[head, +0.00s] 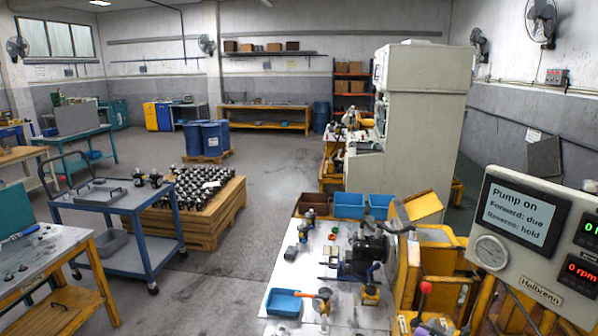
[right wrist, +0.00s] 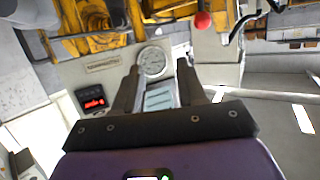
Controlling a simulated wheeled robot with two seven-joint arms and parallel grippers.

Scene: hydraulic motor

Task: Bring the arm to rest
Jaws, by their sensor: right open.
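My right gripper (right wrist: 158,70) is open in the right wrist view, its two dark fingers apart with nothing between them. Beyond the fingers are the panel's round gauge (right wrist: 152,62) and screen, with a red readout (right wrist: 92,102) to the left. In the head view, purple parts of my right gripper (head: 436,327) show at the bottom edge, just below a red-knobbed lever (head: 425,287). Its fingers are hard to make out there. My left gripper is not in view. The panel screen (head: 520,214) reads "Pump on, Forward: due, Reverse: hold", and a red readout shows 0 rpm.
A white workbench (head: 287,262) holds a dark motor assembly (head: 365,255), a blue tray (head: 284,302) and small parts. Yellow machine framing (head: 440,255) stands close to my right gripper. A blue cart (head: 130,225) and a loaded pallet (head: 205,220) stand left. Grey floor (head: 260,175) is clear behind.

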